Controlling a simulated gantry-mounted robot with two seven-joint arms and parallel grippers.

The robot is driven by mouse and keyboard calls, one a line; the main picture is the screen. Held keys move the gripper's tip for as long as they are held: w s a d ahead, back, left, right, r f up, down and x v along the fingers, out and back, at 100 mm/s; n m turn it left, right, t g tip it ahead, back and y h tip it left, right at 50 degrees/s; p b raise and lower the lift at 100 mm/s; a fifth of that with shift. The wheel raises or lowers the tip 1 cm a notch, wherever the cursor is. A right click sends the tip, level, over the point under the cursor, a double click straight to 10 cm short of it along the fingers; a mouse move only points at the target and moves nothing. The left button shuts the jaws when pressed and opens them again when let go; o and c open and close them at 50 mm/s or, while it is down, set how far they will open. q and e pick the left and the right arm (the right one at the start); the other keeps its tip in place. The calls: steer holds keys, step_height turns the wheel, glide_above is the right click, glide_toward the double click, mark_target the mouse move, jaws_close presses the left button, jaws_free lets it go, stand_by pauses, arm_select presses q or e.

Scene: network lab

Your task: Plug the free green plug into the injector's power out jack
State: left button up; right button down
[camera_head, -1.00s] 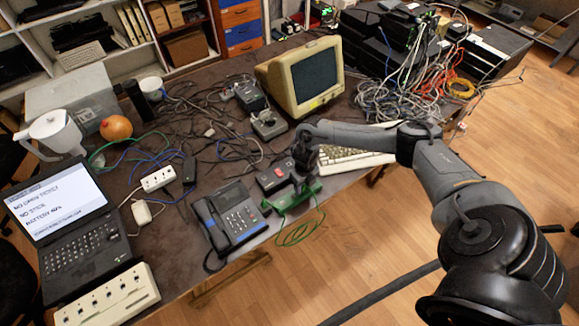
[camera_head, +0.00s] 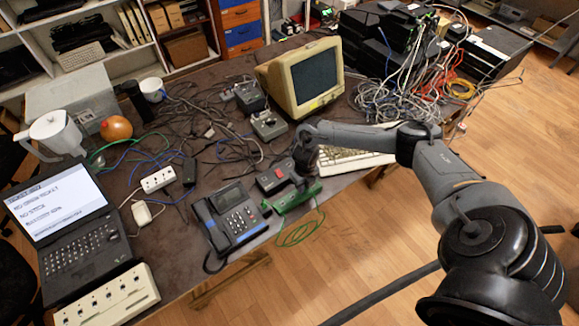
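My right gripper (camera_head: 306,178) reaches in from the right and points down at the table's front edge, over a green box (camera_head: 291,198). It looks close to or touching the box's right end; its fingertips are too small and dark to tell open from shut. A green cable (camera_head: 297,235) hangs in loops off the table edge below the box, and one strand rises toward its right end by the gripper. I cannot make out the green plug or the power out jack, nor tell for sure which box is the injector. My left gripper is not in view.
A grey box with a red button (camera_head: 271,181) stands just behind the green box. A desk phone (camera_head: 231,217) is to the left, a beige keyboard (camera_head: 350,161) to the right, and a monitor (camera_head: 303,78) behind. Tangled cables (camera_head: 228,140) cover the middle of the table.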

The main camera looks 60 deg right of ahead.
steer(key=shift+r, duration=0.25)
stand_by(0.4)
steer(key=shift+r+p, duration=1.75)
steer(key=shift+r, duration=0.15)
steer(key=c, duration=1.7)
jaws_free()
jaws_close()
